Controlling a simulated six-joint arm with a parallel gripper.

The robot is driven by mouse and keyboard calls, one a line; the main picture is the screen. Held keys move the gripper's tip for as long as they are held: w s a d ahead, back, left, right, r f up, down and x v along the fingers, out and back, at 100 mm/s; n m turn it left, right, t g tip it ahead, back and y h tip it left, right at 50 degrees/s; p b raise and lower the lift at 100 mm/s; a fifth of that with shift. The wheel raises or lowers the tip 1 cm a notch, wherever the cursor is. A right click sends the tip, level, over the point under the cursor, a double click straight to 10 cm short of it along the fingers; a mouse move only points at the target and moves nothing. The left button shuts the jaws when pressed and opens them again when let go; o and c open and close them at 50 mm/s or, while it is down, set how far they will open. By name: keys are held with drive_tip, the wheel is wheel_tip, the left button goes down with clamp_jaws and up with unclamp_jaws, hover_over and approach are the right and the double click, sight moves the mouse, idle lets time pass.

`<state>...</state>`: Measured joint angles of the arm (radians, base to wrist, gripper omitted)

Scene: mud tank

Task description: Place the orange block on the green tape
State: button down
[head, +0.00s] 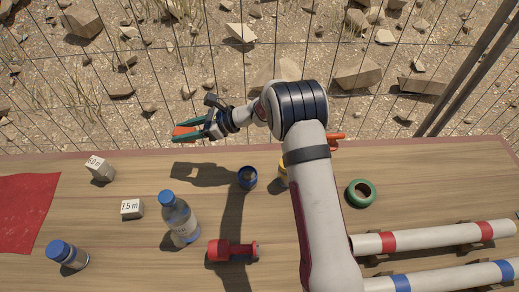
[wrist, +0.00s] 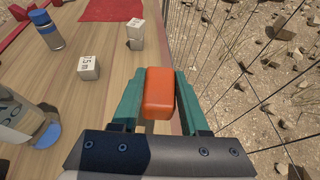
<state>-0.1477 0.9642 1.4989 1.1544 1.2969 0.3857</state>
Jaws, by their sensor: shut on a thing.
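My gripper (head: 188,132) is shut on the orange block (head: 182,130) and holds it above the far edge of the table. In the wrist view the orange block (wrist: 160,92) sits between the two green fingers of my gripper (wrist: 158,90). The green tape (head: 362,193) is a round roll lying flat on the table, right of my arm in the head view. Nothing is on it. My gripper is far to its left. The tape is not in the wrist view.
Striped pipes (head: 430,238) lie front right. A wire fence runs behind.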

wheel_tip(320, 180, up, 8)
drive_tip(key=shift+f, duration=0.25)
drive_tip(key=d+m+t+h, duration=0.2)
drive_tip(key=d+m+t, duration=0.3)
drive_tip(key=d, duration=2.5)
drive_tip(key=s+d+m+t+h, duration=0.6)
drive_tip(key=s+d+m, duration=0.1)
drive_tip(key=s+d, duration=1.7)
hover_over(362, 190)
drive_tip(key=f, duration=1.2)
drive_tip(key=shift+s+d, duration=0.15)
drive_tip(key=shift+s, duration=0.05)
wheel_tip(362, 190, down, 4)
drive_tip(key=shift+w+f, duration=0.1)
drive_tip(key=shift+w, duration=0.05)
drive_tip(key=shift+f, duration=0.1)
